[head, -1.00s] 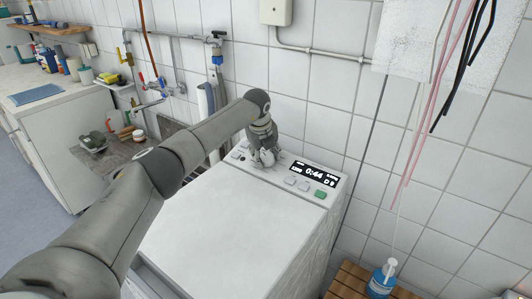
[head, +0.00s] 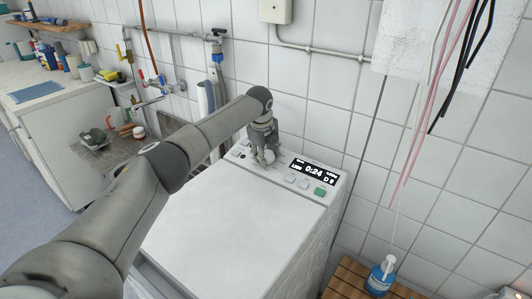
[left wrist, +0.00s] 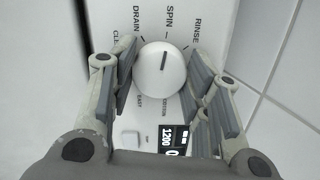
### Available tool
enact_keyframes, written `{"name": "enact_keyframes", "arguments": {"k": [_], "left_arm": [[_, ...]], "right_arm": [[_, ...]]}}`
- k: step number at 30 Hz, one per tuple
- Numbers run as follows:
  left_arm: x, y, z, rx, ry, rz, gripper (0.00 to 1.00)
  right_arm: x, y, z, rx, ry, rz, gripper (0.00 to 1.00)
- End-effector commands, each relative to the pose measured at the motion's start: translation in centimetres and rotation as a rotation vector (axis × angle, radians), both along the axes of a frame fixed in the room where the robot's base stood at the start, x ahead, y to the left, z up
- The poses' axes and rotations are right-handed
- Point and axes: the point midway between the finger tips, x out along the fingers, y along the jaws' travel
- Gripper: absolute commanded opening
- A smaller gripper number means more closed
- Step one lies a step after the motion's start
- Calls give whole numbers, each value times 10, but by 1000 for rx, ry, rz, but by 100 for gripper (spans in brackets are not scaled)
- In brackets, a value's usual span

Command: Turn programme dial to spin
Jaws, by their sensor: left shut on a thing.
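The programme dial (left wrist: 152,78) is a round white knob on the machine's control panel. Its dark pointer mark points up at the word SPIN, between DRAIN and RINSE, in the left wrist view. My left gripper (left wrist: 164,82) has its fingers on either side of the dial and is shut on it. In the head view the left gripper (head: 262,157) reaches down onto the panel and partly hides the dial. The white washing machine (head: 215,220) has a dark display (head: 314,170) reading 0:24. My right gripper is out of view.
A green button (head: 320,191) and pale buttons lie near the display. Pipes and taps (head: 150,85) run along the tiled wall behind left. A blue bottle (head: 381,280) stands on a wooden slatted surface at lower right. Cables hang at upper right.

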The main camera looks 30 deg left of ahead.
Motion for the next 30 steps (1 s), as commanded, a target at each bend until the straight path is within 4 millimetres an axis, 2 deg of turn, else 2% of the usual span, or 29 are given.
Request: {"name": "enact_keyframes", "arguments": {"k": [2, 3, 8, 20, 26, 30], "left_arm": [[0, 0, 0, 0, 0, 0, 20], [0, 0, 0, 0, 0, 0, 45], [0, 0, 0, 0, 0, -1, 66], [-1, 0, 4, 0, -2, -2, 66], [-9, -1, 31, 2, -3, -3, 66], [-19, -3, 62, 2, -5, -2, 66]], "right_arm": [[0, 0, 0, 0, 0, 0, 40], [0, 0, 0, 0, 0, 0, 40], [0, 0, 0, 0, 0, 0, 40], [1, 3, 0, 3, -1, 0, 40], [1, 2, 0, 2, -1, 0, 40], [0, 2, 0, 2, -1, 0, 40]]}}
